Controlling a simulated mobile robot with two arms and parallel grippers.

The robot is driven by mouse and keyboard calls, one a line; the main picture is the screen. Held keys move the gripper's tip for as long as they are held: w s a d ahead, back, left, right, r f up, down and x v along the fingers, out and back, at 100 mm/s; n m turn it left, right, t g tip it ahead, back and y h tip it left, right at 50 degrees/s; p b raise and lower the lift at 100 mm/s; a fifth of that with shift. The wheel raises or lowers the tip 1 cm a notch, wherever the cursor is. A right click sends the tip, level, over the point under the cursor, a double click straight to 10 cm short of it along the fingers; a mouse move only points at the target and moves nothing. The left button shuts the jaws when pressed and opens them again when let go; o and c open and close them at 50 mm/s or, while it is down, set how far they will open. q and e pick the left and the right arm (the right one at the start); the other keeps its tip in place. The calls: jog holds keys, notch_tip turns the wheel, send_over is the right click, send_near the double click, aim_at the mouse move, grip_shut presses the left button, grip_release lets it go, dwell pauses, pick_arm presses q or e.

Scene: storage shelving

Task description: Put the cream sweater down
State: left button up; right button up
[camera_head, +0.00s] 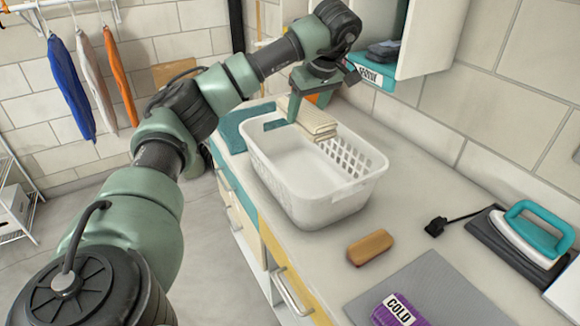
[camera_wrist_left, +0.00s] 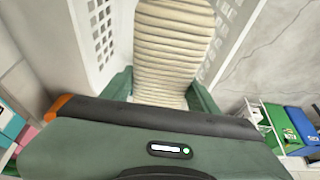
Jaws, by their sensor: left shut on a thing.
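The cream sweater (camera_head: 312,120) is a folded, ribbed bundle above the far end of the white laundry basket. My left gripper (camera_head: 307,103) is shut on it, with a green finger showing on its near left side. In the left wrist view the cream sweater (camera_wrist_left: 172,45) fills the space between the two green fingers, and basket walls with slots show on both sides. The white basket (camera_head: 335,208) stands upright on the counter and its visible floor is empty. I cannot tell whether the sweater touches the rim. My right gripper is not in view.
A wooden block (camera_head: 370,247), a grey mat (camera_head: 435,290), a purple item with a COLD label (camera_head: 398,312) and a teal iron (camera_head: 530,235) are on the counter. A wall shelf (camera_head: 425,35) is close to the gripper on the right.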

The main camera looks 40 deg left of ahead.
pick_arm(q)
notch_tip(320, 180, down, 15)
jog(key=shift+s+a+r+p, duration=0.1)
jog(key=shift+r+p, duration=0.1)
jog(key=shift+p, duration=0.65)
notch_tip(320, 180, down, 5)
jog(key=shift+f+p, duration=0.1)
jog(key=shift+p, duration=0.25)
jog(key=shift+f, duration=0.2)
jog(key=o, duration=1.6)
jog(key=shift+o, duration=0.2)
jog(key=shift+r, duration=0.1)
